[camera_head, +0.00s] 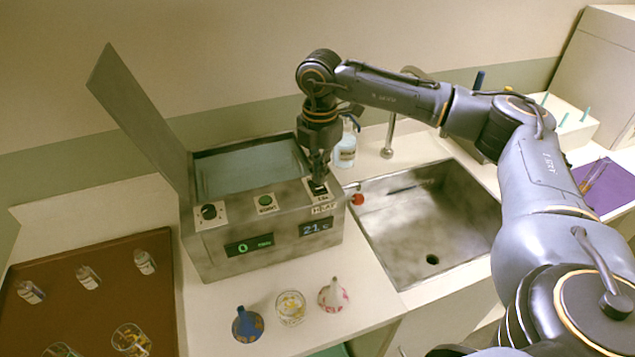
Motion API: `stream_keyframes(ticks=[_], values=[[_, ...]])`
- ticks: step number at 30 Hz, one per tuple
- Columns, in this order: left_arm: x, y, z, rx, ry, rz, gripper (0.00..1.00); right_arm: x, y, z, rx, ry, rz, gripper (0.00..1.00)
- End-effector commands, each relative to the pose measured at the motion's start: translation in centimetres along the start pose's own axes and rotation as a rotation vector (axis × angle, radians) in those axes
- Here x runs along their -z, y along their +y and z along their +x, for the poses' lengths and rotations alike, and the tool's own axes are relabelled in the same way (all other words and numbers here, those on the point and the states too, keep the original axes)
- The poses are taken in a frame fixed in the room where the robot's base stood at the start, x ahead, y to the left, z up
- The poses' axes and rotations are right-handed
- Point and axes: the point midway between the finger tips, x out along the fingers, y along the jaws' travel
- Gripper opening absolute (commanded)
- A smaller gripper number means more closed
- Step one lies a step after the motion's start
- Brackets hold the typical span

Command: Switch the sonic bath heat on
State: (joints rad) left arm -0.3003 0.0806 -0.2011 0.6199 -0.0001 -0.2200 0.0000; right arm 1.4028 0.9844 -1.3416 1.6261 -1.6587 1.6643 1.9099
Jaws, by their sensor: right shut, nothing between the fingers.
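The sonic bath (215,255) is a grey metal box on the counter, with its lid (135,105) standing open at the left and liquid (250,170) in the tank. Its top front edge has a black knob (208,211) at left, a green button (265,200) in the middle and a dark heat switch (317,187) at right. One front display (250,246) shows a green 0; the other (316,227) reads about 21 °C. My right gripper (318,178) is shut and empty, pointing down at the heat switch. Its tips partly hide the switch; I cannot tell whether they touch it. My left gripper is out of view.
A steel sink (385,255) lies right of the bath, with a faucet (389,135) and a soap bottle (345,148) behind. A blue funnel (247,324), a glass beaker (291,307) and a patterned funnel (333,295) stand in front. A brown tray (90,260) with bottles is at left.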

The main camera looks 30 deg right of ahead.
Motion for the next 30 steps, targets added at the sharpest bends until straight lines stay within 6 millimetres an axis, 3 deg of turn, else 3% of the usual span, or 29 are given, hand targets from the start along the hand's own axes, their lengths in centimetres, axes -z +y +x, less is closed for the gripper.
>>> stream_keyframes(ticks=[30], values=[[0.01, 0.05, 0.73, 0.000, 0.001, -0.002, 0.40, 0.00, 0.01, 0.96, 0.000, 0.000, 0.000, 0.00]])
